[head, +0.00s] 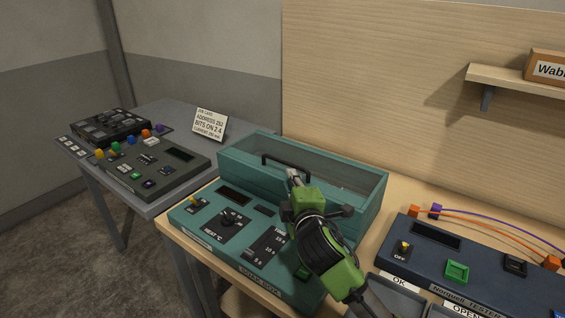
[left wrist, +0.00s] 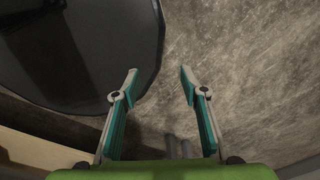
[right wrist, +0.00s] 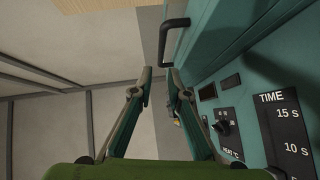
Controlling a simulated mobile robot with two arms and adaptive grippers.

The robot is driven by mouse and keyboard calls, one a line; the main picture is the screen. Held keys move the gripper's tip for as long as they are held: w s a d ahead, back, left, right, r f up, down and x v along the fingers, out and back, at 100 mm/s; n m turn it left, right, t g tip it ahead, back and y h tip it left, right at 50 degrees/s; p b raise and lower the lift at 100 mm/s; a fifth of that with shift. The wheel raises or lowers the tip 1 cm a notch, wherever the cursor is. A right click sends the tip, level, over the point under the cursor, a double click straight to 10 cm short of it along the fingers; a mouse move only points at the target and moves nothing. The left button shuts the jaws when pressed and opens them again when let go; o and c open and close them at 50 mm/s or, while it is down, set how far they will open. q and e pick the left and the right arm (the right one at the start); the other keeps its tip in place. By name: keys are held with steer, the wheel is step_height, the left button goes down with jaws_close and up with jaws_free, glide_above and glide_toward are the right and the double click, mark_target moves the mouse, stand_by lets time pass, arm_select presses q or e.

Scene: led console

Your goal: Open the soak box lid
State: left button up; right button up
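The soak box (head: 228,166) is a teal console with a see-through lid (head: 330,176) that looks down. The lid's black handle (head: 286,162) is at its front edge and also shows in the right wrist view (right wrist: 172,38). My right gripper (head: 292,174) is at the front of the lid, close to the handle. In the right wrist view my right gripper (right wrist: 159,76) has its fingers part way apart with nothing between them, and the handle lies just beyond the tips. My left gripper (left wrist: 158,71) is open and empty above the floor, outside the head view.
The soak box panel has a heat knob (head: 230,218) and a time scale. A navy tester (head: 440,262) with cables stands to the right, with grey trays in front. A grey table (head: 190,121) with another console and a card (head: 209,124) stands to the left.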

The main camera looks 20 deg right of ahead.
mark_target(284, 163)
steer(key=w, duration=0.2)
steer(key=w+p, duration=0.1)
steer(key=w, duration=0.2)
steer(key=w+d+f, duration=0.1)
steer(key=w, duration=0.2)
steer(key=shift+w+f, duration=0.1)
steer(key=shift+w, duration=0.1)
steer(key=w, duration=0.3)
steer(key=shift+d+f+p, duration=0.15)
steer(key=shift+f+p, duration=0.15)
steer(key=shift+w, duration=0.45)
arm_select(q)
steer(key=shift+w+r, duration=0.3)
steer(key=shift+r, duration=0.65)
steer(key=shift+w, duration=0.1)
arm_select(e)
jaws_close()
arm_select(q)
steer(key=shift+w, duration=0.15)
